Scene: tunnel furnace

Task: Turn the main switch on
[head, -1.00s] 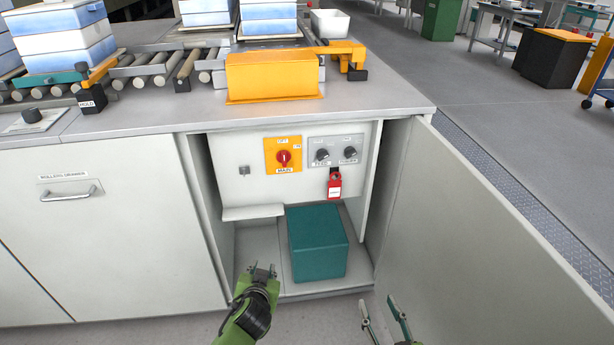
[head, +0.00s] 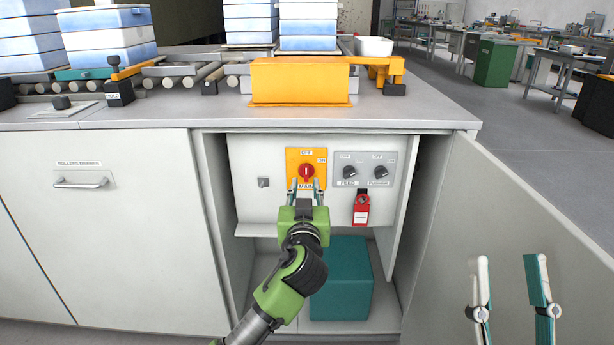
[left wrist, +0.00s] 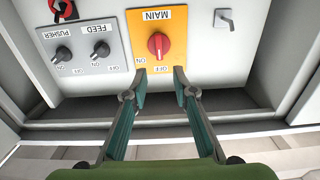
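The main switch is a red rotary knob (head: 307,171) on a yellow plate (head: 292,158) marked MAIN, inside the open cabinet. Its handle looks upright, in line with the OFF mark; ON is to the right in the head view. The knob also shows in the left wrist view (left wrist: 158,44), where the panel appears upside down. My left gripper (head: 306,185) is in front of the plate, just below the knob in the head view. Its fingers (left wrist: 160,75) are apart with nothing between them. My right gripper (head: 507,264) is open and empty before the cabinet door.
A grey plate (head: 363,160) with FEED and PUSHER knobs is right of the switch, with a red padlock tag (head: 361,208) below. A teal box (head: 345,285) stands on the cabinet floor. The open door (head: 500,220) bounds the right side.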

